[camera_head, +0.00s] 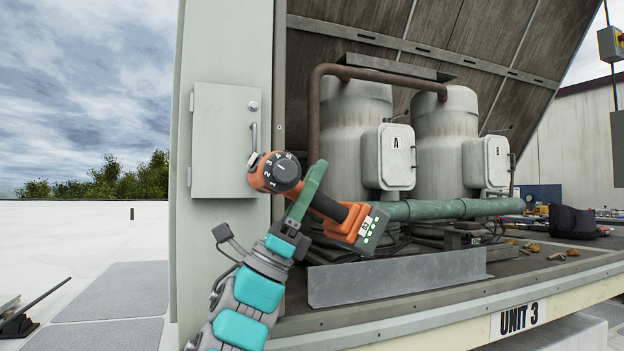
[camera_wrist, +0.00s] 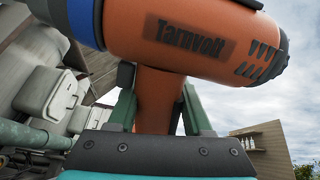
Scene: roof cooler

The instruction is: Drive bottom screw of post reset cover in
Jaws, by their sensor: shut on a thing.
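My gripper (camera_head: 306,193) is shut on the handle of an orange and black power drill (camera_head: 330,205). The drill's numbered dial end is at upper left and its battery at lower right. In the wrist view the drill body (camera_wrist: 190,40) fills the top, and its handle stands between my green fingers (camera_wrist: 160,105). A pale grey box with a closed door (camera_head: 222,140) is on the post (camera_head: 262,60), with a round fastener near its top right. The drill overlaps the box's lower right corner in the picture. I cannot make out a bottom screw or the drill's bit, nor tell whether they touch.
A green pipe (camera_head: 450,209) and a metal angle plate (camera_head: 400,277) lie in front. Loose items lie on the ledge at right. The roof at left is mostly open.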

